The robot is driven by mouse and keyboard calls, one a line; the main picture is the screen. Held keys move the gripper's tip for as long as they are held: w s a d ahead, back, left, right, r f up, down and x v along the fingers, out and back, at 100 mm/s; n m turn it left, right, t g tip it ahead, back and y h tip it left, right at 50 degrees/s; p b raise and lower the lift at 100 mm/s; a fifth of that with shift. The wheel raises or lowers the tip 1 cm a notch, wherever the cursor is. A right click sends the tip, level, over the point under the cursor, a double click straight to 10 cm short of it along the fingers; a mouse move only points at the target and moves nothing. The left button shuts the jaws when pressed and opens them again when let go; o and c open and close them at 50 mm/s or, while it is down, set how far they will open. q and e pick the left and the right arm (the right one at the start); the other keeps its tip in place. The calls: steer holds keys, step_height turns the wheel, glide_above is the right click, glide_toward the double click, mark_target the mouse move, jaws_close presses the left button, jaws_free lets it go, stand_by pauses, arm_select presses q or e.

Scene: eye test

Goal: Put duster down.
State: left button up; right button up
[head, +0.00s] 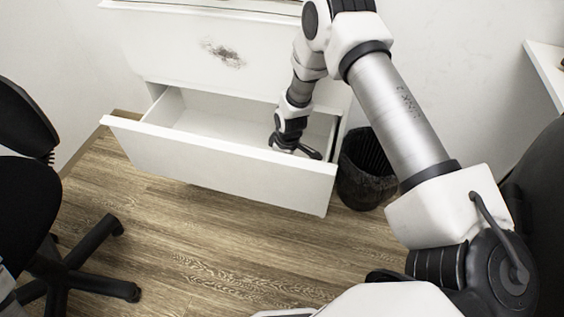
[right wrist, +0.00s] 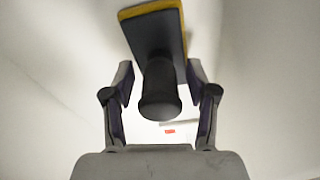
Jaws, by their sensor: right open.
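My right gripper (head: 296,149) reaches down into the right end of the open white drawer (head: 215,165). In the right wrist view its two fingers (right wrist: 160,78) are spread apart. The duster (right wrist: 158,45) is there, a dark block with a yellow edge and a black rounded handle. The handle lies between the open fingers, with visible gaps on both sides. Pale surfaces surround it. I cannot tell whether the duster touches the drawer floor. I cannot make the duster out in the head view. My left gripper is out of view.
The drawer belongs to a white cabinet (head: 190,50) with a dark scuff on its front. A black waste bin (head: 362,180) stands just right of the drawer. A black wheeled chair (head: 30,190) is at the left. Wooden floor (head: 190,240) is clear in front.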

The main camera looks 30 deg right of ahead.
steer(key=r+p, duration=0.1)
steer(key=r, duration=0.2)
steer(key=r+p, duration=0.2)
steer(key=r, duration=0.2)
steer(key=s+r+p, duration=0.1)
steer(key=r+p, duration=0.1)
steer(key=r, duration=0.2)
steer(key=shift+d+r, duration=0.15)
steer(key=shift+d, duration=0.15)
steer(key=shift+s+r, duration=0.1)
steer(key=shift+r, duration=0.35)
